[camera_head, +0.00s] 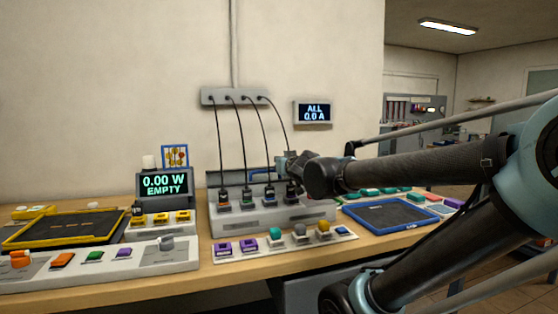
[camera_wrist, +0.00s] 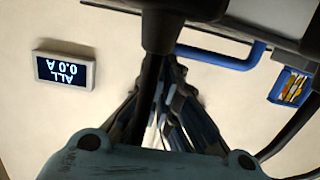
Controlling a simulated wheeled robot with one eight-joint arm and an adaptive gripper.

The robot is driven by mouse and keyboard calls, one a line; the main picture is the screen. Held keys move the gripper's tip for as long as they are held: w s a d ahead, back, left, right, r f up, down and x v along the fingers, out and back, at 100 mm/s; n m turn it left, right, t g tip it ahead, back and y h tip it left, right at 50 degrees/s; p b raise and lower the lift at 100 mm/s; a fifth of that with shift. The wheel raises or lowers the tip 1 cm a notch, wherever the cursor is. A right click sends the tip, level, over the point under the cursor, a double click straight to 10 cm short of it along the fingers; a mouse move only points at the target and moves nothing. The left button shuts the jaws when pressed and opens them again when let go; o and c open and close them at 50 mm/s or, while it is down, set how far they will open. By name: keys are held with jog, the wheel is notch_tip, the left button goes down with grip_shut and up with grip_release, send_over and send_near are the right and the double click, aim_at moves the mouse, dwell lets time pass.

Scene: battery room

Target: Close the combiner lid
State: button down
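The combiner (camera_head: 270,217) is a grey box on the bench with several cabled plugs standing in its top. Its grey lid (camera_head: 228,178) stands raised at the back edge, with a blue handle (camera_head: 256,171). In the wrist view the handle (camera_wrist: 225,58) runs beside the dark lid edge (camera_wrist: 235,28), its left part hidden behind a black plug. My gripper (camera_head: 284,163) is above the combiner's back right, at the handle's right part. In the wrist view the fingers (camera_wrist: 172,72) converge and look shut near the bar; whether they touch it is hidden.
Cables hang from a wall strip (camera_head: 235,97) to the plugs, close to my gripper. A wall display (camera_head: 313,112) reads ALL 0.0 A. A display (camera_head: 163,185) reading 0.00 W EMPTY stands left.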

jog(key=shift+s+d+f, duration=0.15)
jog(key=shift+s+f, duration=0.15)
jog(key=shift+f, duration=0.35)
jog(key=shift+s+d+f, duration=0.1)
jog(key=shift+s+f, duration=0.2)
jog(key=shift+f, duration=0.3)
jog(key=shift+s+a+f, duration=0.1)
jog(key=shift+s+a, duration=0.05)
jog(key=shift+s, duration=0.15)
jog(key=shift+w+f, duration=0.3)
jog(key=shift+w, duration=0.2)
jog(key=shift+s, duration=0.1)
